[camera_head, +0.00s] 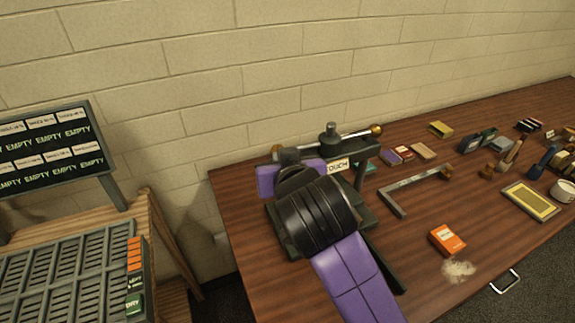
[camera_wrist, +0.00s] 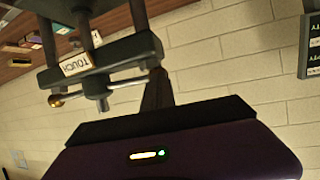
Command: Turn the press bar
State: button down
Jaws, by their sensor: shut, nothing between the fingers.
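The press (camera_head: 352,152) is a dark metal frame with a "TOUCH" label, standing at the left end of the wooden table. Its silver press bar (camera_head: 355,134) crosses the top screw and has brass ball ends. In the wrist view, which is upside down, the press bar (camera_wrist: 126,83) shows with one brass ball at left. My gripper (camera_wrist: 157,76) is shut and empty, its dark fingers close to the other end of the bar. Whether they touch it I cannot tell. In the head view my purple and black arm hides the fingers and part of the press.
An orange box (camera_head: 447,241) and a metal angle frame (camera_head: 410,188) lie right of the press. Several small items fill the table's right side. A slatted rack (camera_head: 70,270) and an "EMPTY" board (camera_head: 50,150) stand left. The brick wall is close behind.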

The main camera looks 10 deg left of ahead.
aim_at(272, 151)
jog(key=w+a+m+h, duration=0.2)
jog(key=shift+a+t+h, duration=0.1)
jog(key=shift+t+h, duration=0.2)
jog(key=shift+t, duration=0.1)
jog(key=shift+w+a+f+m+h, duration=0.1)
jog(key=shift+w+a+m+h, duration=0.15)
jog(key=shift+w+m+h, duration=0.4)
jog(key=shift+w+a+m+h, duration=0.25)
jog(key=shift+w+m+h, duration=0.35)
jog(key=shift+m+h, duration=0.05)
